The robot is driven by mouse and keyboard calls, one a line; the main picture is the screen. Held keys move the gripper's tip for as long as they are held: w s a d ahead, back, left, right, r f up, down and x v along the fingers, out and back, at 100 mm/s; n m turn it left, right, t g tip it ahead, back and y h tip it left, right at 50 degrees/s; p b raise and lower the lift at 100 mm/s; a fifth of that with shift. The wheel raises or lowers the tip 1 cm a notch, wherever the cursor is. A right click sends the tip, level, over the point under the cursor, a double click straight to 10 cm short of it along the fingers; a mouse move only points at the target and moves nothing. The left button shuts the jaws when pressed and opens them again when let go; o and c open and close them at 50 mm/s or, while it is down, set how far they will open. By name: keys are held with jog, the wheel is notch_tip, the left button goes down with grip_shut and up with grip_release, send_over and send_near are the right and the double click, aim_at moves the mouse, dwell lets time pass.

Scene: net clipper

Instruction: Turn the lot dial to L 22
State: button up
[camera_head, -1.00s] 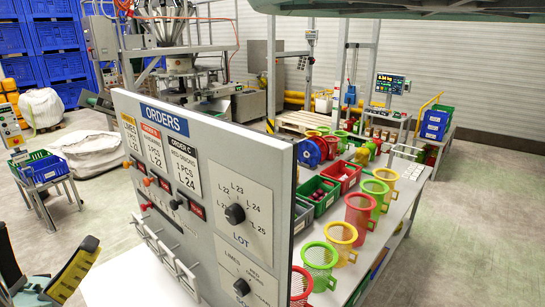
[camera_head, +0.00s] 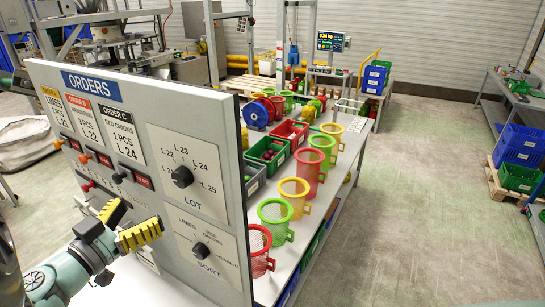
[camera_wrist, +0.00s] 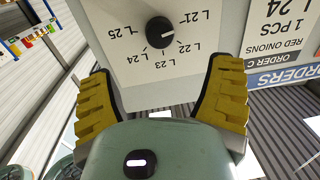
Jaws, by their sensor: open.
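The lot dial (camera_head: 182,177) is a black round knob on the grey panel, with labels around it and "LOT" below. It also shows upside down in the wrist view (camera_wrist: 160,32), where its white mark points right, seemingly between L 21 and L 22. Its mark is too small to read in the head view. My gripper (camera_head: 131,222) has yellow ribbed fingers and is open and empty, in front of the panel, below and left of the dial. In the wrist view the fingers (camera_wrist: 163,75) are spread wide, with the dial beyond them, untouched.
The sort dial (camera_head: 201,250) sits below the lot dial on the same panel. Order cards (camera_head: 122,133) and small coloured knobs are to the left. Behind the panel, a table bears mesh baskets (camera_head: 293,190) and crates (camera_head: 268,152). Open floor (camera_head: 430,170) lies to the right.

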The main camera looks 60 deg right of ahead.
aim_at(179, 182)
jog(key=d+p, duration=0.1)
jog(key=d, duration=0.1)
jog(key=d+p, duration=0.1)
jog(key=d, duration=0.1)
jog(key=w+d+p, duration=0.1)
jog(key=d+p, duration=0.1)
jog(key=shift+d+r, duration=0.25)
jog(key=shift+d, duration=0.1)
jog(key=shift+w+p, duration=0.3)
jog(key=shift+p, duration=0.15)
jog(key=shift+w+d+f+p, duration=0.1)
jog(key=shift+w+d+p, duration=0.15)
jog(key=shift+p, duration=0.6)
jog(key=shift+s+d+p, duration=0.3)
jog(key=shift+d+p, duration=0.5)
jog(key=shift+p, duration=0.45)
jog(key=shift+w+d+f+p, duration=0.15)
jog(key=shift+d+p, duration=0.2)
jog(key=shift+d, duration=1.05)
jog(key=c, duration=1.2)
jog(key=shift+m, duration=0.3)
